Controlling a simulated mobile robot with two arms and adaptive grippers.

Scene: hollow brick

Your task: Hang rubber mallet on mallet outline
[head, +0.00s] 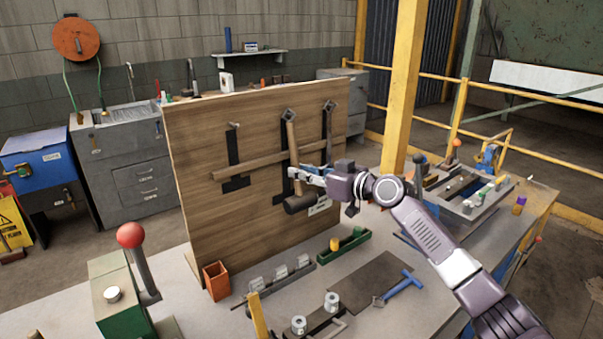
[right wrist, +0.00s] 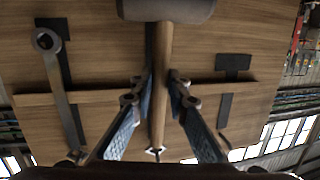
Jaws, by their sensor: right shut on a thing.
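The rubber mallet (head: 300,203) has a dark head and a wooden handle, and it is upright with the head down against the wooden tool board (head: 215,225). My right gripper (head: 300,172) is shut on its handle above the head. In the right wrist view, the mallet head (right wrist: 168,8) is at the top and my right gripper (right wrist: 159,85) has a finger on either side of the handle. The dark mallet outline (head: 285,187) is mostly hidden behind the mallet. The handle's end is at the middle hook (head: 288,115); I cannot tell whether it is hooked. My left gripper is out of view.
A wrench-like tool (head: 329,125) hangs on the right outline. The left outline (head: 236,160) is bare. A wooden rail (head: 250,166) crosses the board. A yellow post (head: 403,90) rises behind my right arm.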

